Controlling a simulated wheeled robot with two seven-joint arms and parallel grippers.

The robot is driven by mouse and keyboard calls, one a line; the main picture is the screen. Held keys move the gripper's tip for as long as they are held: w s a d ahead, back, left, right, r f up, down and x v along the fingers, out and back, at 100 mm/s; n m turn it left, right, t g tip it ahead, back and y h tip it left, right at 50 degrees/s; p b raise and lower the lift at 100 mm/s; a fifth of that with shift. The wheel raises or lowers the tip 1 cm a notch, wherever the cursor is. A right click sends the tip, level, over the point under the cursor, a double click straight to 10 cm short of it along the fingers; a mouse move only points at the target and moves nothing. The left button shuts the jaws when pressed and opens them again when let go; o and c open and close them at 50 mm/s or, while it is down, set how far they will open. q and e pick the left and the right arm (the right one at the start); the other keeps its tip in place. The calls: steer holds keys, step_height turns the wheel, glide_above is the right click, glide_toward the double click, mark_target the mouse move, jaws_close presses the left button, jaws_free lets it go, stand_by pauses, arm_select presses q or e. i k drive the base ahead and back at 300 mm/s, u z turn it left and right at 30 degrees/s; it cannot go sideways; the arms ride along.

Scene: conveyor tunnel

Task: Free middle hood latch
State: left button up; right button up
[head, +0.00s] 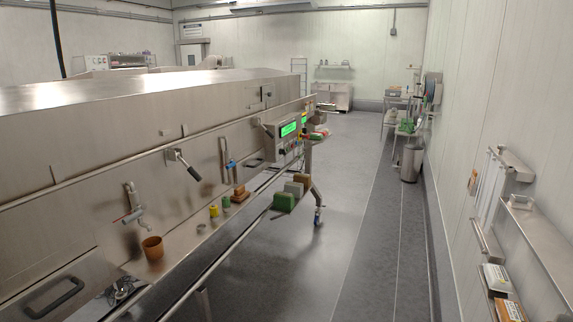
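The long steel hood (90,150) of the conveyor tunnel runs from the lower left toward the back. Three latch-like fittings show along its side. The middle one is a latch (185,163) with a black-gripped lever angled down to the right. A nearer fitting (134,204) with a grey-blue lever and a red tip is at the left. A farther fitting (226,156) has a blue part and hangs nearly upright. Whether each latch is fastened cannot be told. Neither of my grippers is in view.
An orange-brown cup (153,248), a green-and-yellow cylinder pair and brown blocks (240,194) sit on the ledge below the hood. A control box (287,131) with a green screen juts out farther along. A rail (235,243) runs along the front. The floor aisle (345,220) is clear.

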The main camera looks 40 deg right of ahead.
mark_target(192, 171)
steer(key=z, duration=1.9)
steer(key=i, duration=1.35)
steer(key=u, duration=1.3)
